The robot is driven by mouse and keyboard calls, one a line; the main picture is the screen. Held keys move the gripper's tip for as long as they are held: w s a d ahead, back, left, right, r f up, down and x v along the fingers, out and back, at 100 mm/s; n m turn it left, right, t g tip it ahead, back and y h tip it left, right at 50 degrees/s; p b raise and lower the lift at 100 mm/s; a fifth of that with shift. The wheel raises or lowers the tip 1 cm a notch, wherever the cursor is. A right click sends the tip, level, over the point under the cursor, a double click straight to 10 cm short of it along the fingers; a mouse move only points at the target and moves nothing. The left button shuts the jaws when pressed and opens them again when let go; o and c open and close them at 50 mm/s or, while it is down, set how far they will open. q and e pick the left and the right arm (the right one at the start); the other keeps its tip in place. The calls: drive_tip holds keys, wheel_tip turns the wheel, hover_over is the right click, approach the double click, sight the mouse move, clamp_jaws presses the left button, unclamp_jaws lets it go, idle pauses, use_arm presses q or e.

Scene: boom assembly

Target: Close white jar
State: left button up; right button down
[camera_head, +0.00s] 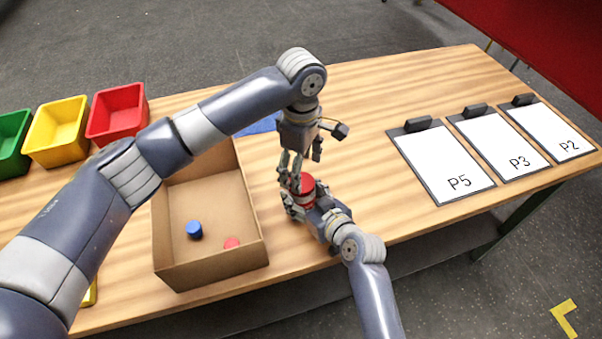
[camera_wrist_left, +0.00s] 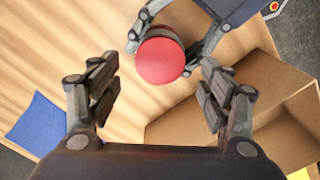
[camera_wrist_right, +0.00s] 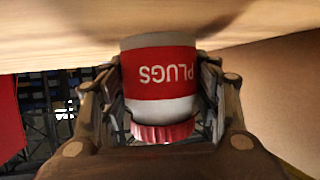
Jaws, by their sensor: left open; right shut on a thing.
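The white jar (camera_wrist_right: 165,108) has a red band reading "PLUGS" and stands upright on the table in the right wrist view, which is upside down. A red ribbed lid (camera_wrist_right: 163,131) sits on its mouth; I cannot tell how tightly. The lid shows as a round red disc in the left wrist view (camera_wrist_left: 161,61) and as red in the head view (camera_head: 306,183). My right gripper (camera_wrist_right: 170,90) is shut on the jar's body from the side. My left gripper (camera_head: 301,160) is open and points down just above the lid, fingers apart and empty.
A cardboard box (camera_head: 210,270) stands left of the jar, with a blue round piece (camera_head: 194,230) and a red one (camera_head: 232,243) inside. Green, yellow and red bins stand at the left. Clipboards (camera_head: 440,160) lie at the right. A blue sheet (camera_wrist_left: 42,122) lies behind.

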use_arm(q)
drive_tip(key=shift+r, duration=0.25)
drive_tip(key=o, duration=0.6)
drive_tip(key=shift+c, duration=0.2)
wheel_tip(320, 180, up, 12)
idle(0.3)
use_arm(e)
drive_tip(key=shift+c, duration=2.4)
unclamp_jaws()
